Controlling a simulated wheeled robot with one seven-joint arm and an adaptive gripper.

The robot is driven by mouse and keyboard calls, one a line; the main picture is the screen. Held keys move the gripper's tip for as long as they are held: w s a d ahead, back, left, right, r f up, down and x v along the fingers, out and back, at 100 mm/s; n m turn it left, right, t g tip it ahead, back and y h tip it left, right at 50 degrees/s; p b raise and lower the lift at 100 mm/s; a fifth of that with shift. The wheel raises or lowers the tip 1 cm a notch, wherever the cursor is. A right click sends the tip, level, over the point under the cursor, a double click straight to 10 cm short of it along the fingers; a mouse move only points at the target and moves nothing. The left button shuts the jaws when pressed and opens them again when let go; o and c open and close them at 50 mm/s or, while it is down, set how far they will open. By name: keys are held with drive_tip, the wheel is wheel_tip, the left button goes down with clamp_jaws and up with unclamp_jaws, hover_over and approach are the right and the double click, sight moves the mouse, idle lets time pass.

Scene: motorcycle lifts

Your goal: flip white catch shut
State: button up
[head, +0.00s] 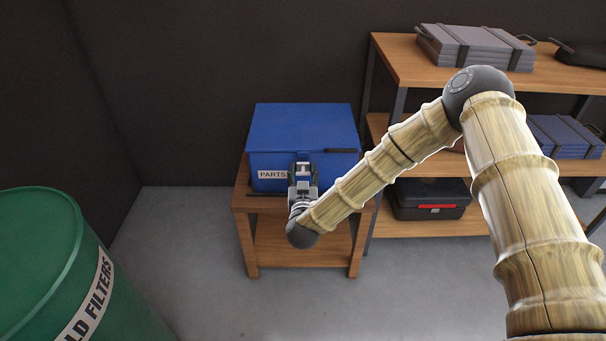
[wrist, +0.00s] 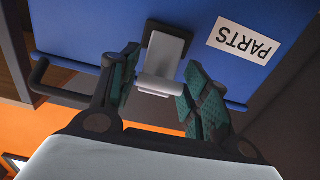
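A blue box (head: 303,128) with a PARTS label stands on a small wooden table, its lid down. The white catch (wrist: 163,58) is on the front of the box in the wrist view, on a dark backing plate. My gripper (wrist: 160,90) is at the front of the box, its two green-padded fingers apart on either side of the catch. The left finger is close to the catch; I cannot tell whether it touches. In the head view my gripper (head: 302,172) covers most of the catch.
The small wooden table (head: 241,202) has little free room around the box. A dark handle (head: 341,151) sticks out at the box's right. A green drum (head: 40,265) stands at left, and wooden shelves (head: 400,60) with crates and a toolbox (head: 430,200) at right.

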drive_tip(key=shift+c, duration=0.9)
drive_tip(key=shift+w+r+g+p, duration=0.1)
drive_tip(key=shift+r+g+p, duration=0.3)
drive_tip(key=shift+p, duration=0.65)
drive_tip(key=g+p, duration=0.1)
drive_tip(key=p, duration=0.2)
drive_tip(key=w+r+g+p, duration=0.1)
drive_tip(key=g+p, duration=0.1)
drive_tip(key=p, duration=0.1)
drive_tip(key=shift+w+r+p, duration=0.15)
drive_tip(key=shift+r+p, duration=0.05)
drive_tip(key=shift+p, duration=0.2)
drive_tip(key=shift+w+f+g+p, duration=0.1)
drive_tip(key=shift+w+g+p, duration=0.1)
drive_tip(key=shift+g+p, duration=0.5)
drive_tip(key=shift+f, duration=0.1)
drive_tip(key=o, duration=1.1)
